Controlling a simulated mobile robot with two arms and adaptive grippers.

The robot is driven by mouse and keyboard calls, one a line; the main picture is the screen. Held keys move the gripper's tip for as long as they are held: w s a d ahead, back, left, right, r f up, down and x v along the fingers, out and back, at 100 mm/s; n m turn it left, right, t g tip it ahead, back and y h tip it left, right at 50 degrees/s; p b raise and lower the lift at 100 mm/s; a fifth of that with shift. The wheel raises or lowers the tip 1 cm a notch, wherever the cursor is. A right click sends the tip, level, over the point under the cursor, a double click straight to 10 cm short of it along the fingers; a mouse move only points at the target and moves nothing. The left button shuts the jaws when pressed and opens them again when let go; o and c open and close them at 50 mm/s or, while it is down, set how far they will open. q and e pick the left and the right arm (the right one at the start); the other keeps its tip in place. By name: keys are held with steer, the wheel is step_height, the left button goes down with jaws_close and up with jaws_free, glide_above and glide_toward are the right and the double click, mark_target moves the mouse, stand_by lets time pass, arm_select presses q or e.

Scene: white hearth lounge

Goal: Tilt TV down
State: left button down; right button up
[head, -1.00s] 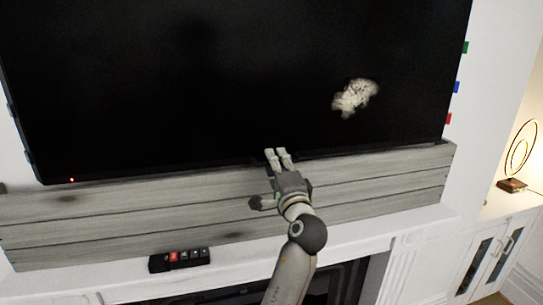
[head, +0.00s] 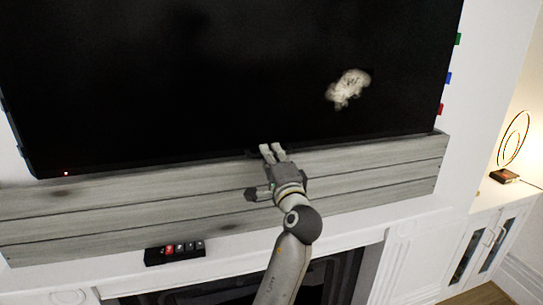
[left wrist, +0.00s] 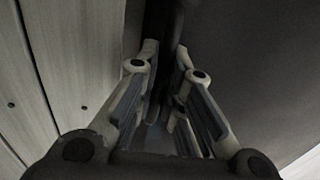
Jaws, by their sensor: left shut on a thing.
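The TV (head: 200,90) is a large black screen on the white wall, with a small red light at its lower left. My left gripper (head: 272,150) is at the middle of the TV's bottom edge, fingers pointing up. In the left wrist view, my left gripper (left wrist: 165,75) has its fingers on either side of a dark edge, shut on the TV's lower rim. The exact contact is dark and hard to see. My right gripper is not in view.
A grey wooden plank panel (head: 110,205) runs below the TV, above the white mantel and dark fireplace. A small black box with red and grey buttons (head: 175,252) sits on the mantel. A lit ring lamp (head: 514,140) stands on a white cabinet (head: 487,245) at the right.

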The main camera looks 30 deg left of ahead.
arm_select(q)
steer(key=shift+w+a+b, duration=0.1)
steer(key=shift+a+b, duration=0.1)
steer(key=shift+b, duration=0.15)
steer(key=w+a+y+b, duration=0.1)
steer(key=b, duration=0.1)
steer(key=shift+w+a+b, duration=0.3)
steer(key=shift+a+b, duration=0.1)
steer(key=c, duration=1.5)
jaws_free()
steer(key=shift+f, duration=0.1)
steer(key=shift+c, duration=0.2)
steer(key=shift+s, duration=0.1)
steer(key=v, duration=0.8)
